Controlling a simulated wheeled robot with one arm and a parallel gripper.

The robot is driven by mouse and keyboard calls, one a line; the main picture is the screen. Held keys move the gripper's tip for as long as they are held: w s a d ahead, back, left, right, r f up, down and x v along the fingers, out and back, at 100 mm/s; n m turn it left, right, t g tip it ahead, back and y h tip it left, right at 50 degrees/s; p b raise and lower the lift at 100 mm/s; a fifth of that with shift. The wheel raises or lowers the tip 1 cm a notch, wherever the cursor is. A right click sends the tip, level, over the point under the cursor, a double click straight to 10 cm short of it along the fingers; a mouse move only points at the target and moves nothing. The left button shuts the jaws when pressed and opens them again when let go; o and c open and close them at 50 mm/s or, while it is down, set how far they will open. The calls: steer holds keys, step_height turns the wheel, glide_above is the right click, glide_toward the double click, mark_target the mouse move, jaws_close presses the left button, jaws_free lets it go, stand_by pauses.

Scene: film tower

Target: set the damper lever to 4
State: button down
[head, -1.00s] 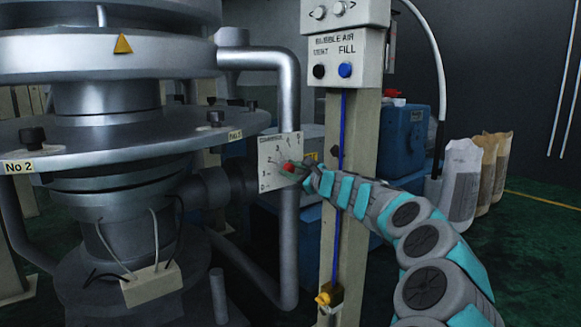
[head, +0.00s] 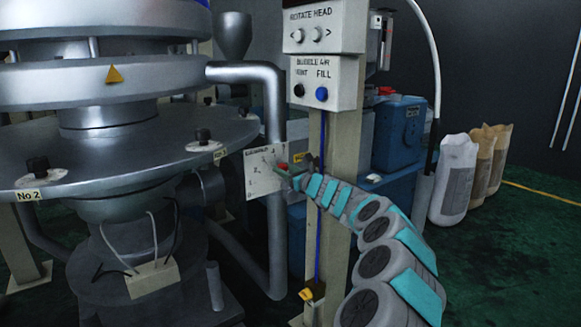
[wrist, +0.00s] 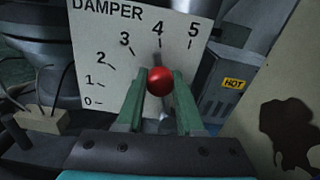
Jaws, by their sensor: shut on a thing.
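The damper plate (head: 258,182) is a white panel marked 0 to 5, fixed by the pipe; it fills the upper middle of the wrist view (wrist: 88,45). The damper lever's red ball knob (wrist: 159,81) stands in front of the plate, just below the 4 mark in the wrist view. In the head view the knob (head: 282,166) shows at the plate's right side. My gripper (wrist: 158,88) is shut on the knob, one green finger on each side. The lever's shaft is mostly hidden behind the knob.
A cream post with a button box (head: 322,88) stands just right of the plate, close to my arm. The large round metal machine (head: 110,150) is on the left. Blue units (head: 400,140) and several sacks (head: 455,180) stand behind on the right.

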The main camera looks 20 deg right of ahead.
steer(key=shift+d+r+m, duration=0.1)
steer(key=shift+d+m, duration=0.1)
steer(key=shift+m, duration=0.1)
steer(key=c, duration=0.5)
jaws_free()
steer(key=shift+w, duration=0.1)
steer(key=shift+c, duration=0.2)
steer(key=v, duration=0.8)
steer(key=shift+b, duration=0.4)
